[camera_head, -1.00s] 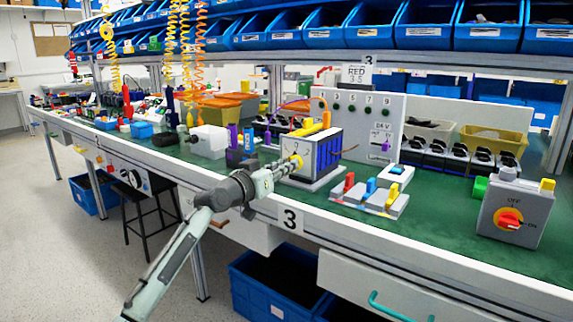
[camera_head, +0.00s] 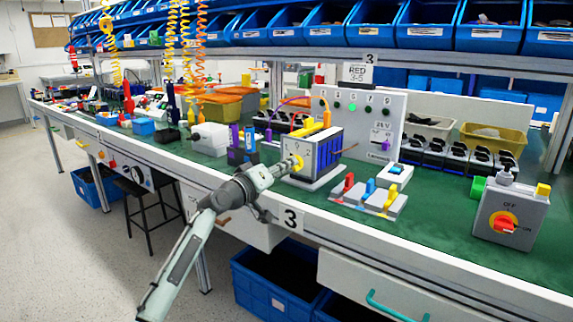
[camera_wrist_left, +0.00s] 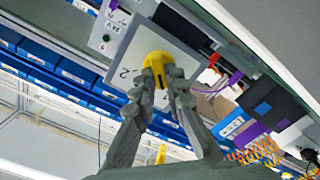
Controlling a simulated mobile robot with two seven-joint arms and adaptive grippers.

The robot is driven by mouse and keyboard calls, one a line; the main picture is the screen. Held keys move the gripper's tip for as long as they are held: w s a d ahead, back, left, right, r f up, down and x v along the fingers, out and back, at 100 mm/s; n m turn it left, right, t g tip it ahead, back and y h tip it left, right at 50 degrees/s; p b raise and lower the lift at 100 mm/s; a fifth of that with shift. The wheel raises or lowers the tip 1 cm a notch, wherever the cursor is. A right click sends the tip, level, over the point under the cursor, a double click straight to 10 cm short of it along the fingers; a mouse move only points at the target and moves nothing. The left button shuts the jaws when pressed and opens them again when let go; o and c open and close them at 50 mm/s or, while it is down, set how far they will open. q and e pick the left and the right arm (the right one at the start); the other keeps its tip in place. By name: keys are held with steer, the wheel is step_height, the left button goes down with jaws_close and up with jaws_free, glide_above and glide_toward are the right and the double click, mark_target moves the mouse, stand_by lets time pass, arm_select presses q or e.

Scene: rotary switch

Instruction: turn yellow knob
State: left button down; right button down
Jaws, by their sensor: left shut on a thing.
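The yellow knob (camera_head: 297,162) sits on the pale face of a box-shaped unit (camera_head: 325,150) with dark sides near the bench's front edge. In the left wrist view the knob (camera_wrist_left: 157,68) stands out from a white plate (camera_wrist_left: 125,73) with a "2" on it. My left gripper (camera_head: 277,169) reaches it from the front left. Its two fingers (camera_wrist_left: 163,80) are closed on the knob, one on each side. The knob's far side and exact pointer angle are hard to see. My right gripper is not in view.
A grey panel with indicator lights (camera_head: 385,102) stands behind the unit. Colored levers on a grey base (camera_head: 367,197) are to its right. A grey box with a red-and-yellow switch (camera_head: 508,220) is at far right. The green bench top (camera_head: 440,215) between them is clear.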

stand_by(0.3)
arm_select(q)
steer(key=c, duration=1.6)
jaws_free()
steer(key=shift+o, duration=0.2)
steer(key=shift+s, duration=0.1)
steer(key=v, duration=1.2)
